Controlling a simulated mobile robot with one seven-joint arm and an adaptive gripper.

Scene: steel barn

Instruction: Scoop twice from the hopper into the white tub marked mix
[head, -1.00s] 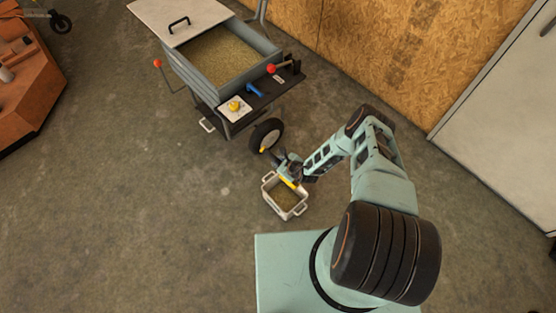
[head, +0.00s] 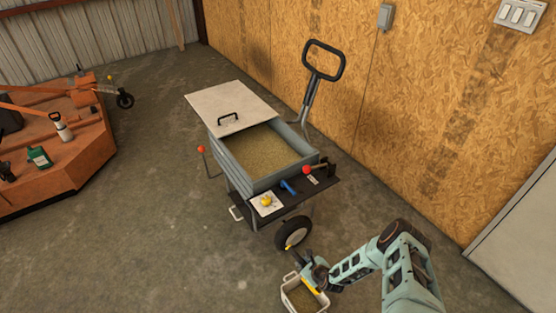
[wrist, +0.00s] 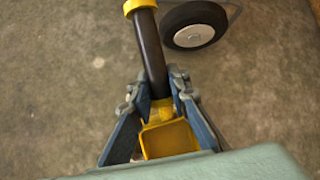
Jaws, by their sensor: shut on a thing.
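My gripper (head: 311,272) is shut on the dark handle of a yellow scoop (wrist: 170,139). The handle's yellow end cap (wrist: 139,5) points away from me. The yellow part between my fingers shows no grain, but I cannot tell which face I see. In the head view the gripper is at the white tub (head: 288,283), low over its rim. The tub stands on the floor, cut off by the bottom edge, with tan grain inside; no marking is readable. The grey hopper (head: 233,165) on a wheeled cart holds tan grain, with its pale lid (head: 232,105) covering the back part.
The cart's dark front shelf (head: 318,185) carries a blue item (head: 288,187), a yellow knob on a white plate (head: 268,203) and a red-knobbed lever (head: 307,170). A wheel (head: 293,233) stands near the tub. An orange machine is left; a wood wall is right.

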